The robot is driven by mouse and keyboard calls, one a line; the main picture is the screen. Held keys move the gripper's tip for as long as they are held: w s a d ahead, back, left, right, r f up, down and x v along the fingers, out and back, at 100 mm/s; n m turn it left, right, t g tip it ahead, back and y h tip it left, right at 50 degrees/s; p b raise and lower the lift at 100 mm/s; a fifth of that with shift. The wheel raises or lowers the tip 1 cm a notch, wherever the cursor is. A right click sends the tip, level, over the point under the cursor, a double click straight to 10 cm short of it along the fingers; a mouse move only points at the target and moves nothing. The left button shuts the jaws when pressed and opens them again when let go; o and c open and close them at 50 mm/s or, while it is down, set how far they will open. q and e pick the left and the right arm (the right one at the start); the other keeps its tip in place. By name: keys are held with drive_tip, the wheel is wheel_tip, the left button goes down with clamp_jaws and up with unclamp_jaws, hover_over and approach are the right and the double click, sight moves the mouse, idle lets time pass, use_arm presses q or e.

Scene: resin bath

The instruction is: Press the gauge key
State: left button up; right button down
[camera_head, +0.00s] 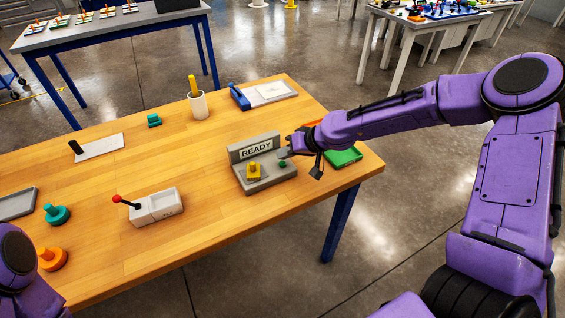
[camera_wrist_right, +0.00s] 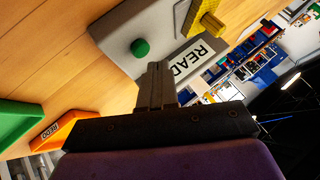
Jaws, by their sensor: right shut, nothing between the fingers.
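The gauge (camera_head: 262,185) is a grey block on the wooden table with an upright panel reading READY (camera_head: 256,150). Its round green key (camera_head: 282,164) sits on the base at the right; it also shows in the right wrist view (camera_wrist_right: 140,47). A yellow part (camera_head: 253,171) stands on the gauge's base to the left of the key. My right gripper (camera_head: 285,153) is shut and empty, its fingertips close by the key and the panel's right end. In the right wrist view, the shut fingers (camera_wrist_right: 156,72) appear just beside the key, with a small gap visible. My left gripper is out of view.
A green bin (camera_head: 345,157) and an orange one (camera_wrist_right: 58,132) lie right of the gauge, under my right arm. A grey box with a red-knobbed lever (camera_head: 155,207) stands to the left. A white cup (camera_head: 198,106) is behind. The table front of the gauge is clear.

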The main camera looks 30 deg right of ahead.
sight(285, 163)
idle(0.7)
drive_tip(key=shift+f+b, duration=0.3)
drive_tip(key=shift+f, duration=0.15)
drive_tip(key=shift+f+b, duration=0.4)
drive_tip(key=shift+f, duration=0.1)
idle(0.4)
idle(0.4)
drive_tip(key=shift+r+p, duration=0.9)
drive_tip(key=shift+r, duration=0.05)
wheel_tip(285, 163, up, 5)
drive_tip(key=p, duration=0.4)
drive_tip(key=shift+p, duration=0.3)
